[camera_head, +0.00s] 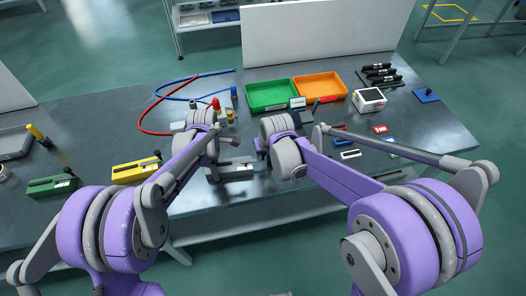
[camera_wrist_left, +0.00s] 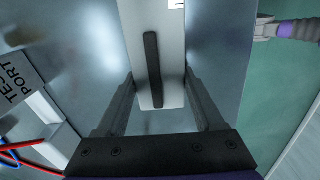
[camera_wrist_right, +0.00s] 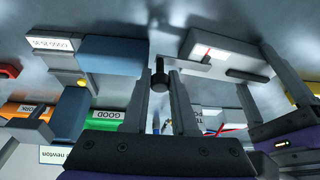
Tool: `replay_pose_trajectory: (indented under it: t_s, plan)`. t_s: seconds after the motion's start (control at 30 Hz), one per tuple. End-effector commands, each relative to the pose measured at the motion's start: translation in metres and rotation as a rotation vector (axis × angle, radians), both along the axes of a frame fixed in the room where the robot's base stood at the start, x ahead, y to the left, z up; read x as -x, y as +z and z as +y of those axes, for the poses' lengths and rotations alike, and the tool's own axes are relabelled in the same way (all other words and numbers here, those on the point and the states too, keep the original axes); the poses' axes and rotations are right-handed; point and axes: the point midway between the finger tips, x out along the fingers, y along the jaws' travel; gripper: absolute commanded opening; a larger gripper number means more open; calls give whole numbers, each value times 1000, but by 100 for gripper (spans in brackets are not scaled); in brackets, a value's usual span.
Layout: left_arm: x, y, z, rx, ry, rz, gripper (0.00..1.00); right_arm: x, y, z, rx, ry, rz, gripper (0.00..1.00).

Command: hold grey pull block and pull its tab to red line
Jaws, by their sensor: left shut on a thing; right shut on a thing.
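The grey pull block (camera_head: 236,171) lies on the table between my two arms. In the left wrist view the block (camera_wrist_left: 155,65), with a dark slot along its top, sits between the fingers of my left gripper (camera_wrist_left: 160,102), which is shut on it. In the right wrist view a light strip, the tab (camera_wrist_right: 180,65), sticks out of the block (camera_wrist_right: 225,60) and ends in a dark knob (camera_wrist_right: 160,76). My right gripper (camera_wrist_right: 160,90) is shut on the knob. A short red line (camera_wrist_right: 206,53) shows on the block's white window. The tab's exact distance to it is unclear.
Green (camera_head: 269,95) and orange (camera_head: 319,87) trays stand behind the block. A white test box (camera_head: 369,100) is to their right. Yellow (camera_head: 136,170) and green (camera_head: 52,186) blocks lie at left. Red and blue cables (camera_head: 150,130) curve behind my left gripper.

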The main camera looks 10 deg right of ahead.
Motion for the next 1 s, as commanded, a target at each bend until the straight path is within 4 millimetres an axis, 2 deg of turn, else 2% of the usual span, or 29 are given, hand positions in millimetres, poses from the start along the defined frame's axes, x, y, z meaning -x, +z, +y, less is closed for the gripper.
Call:
replay_pose_trajectory:
  t_s: [0.7,0.97,1.0]
  plan:
    - [0,0,1,-1,0,0,0,-1,0,21,0,0,0,0]
    - [0,0,0,-1,0,0,0,-1,0,23,0,0,-1,0]
    - [0,0,0,-1,0,0,0,-1,0,22,0,0,-1,27]
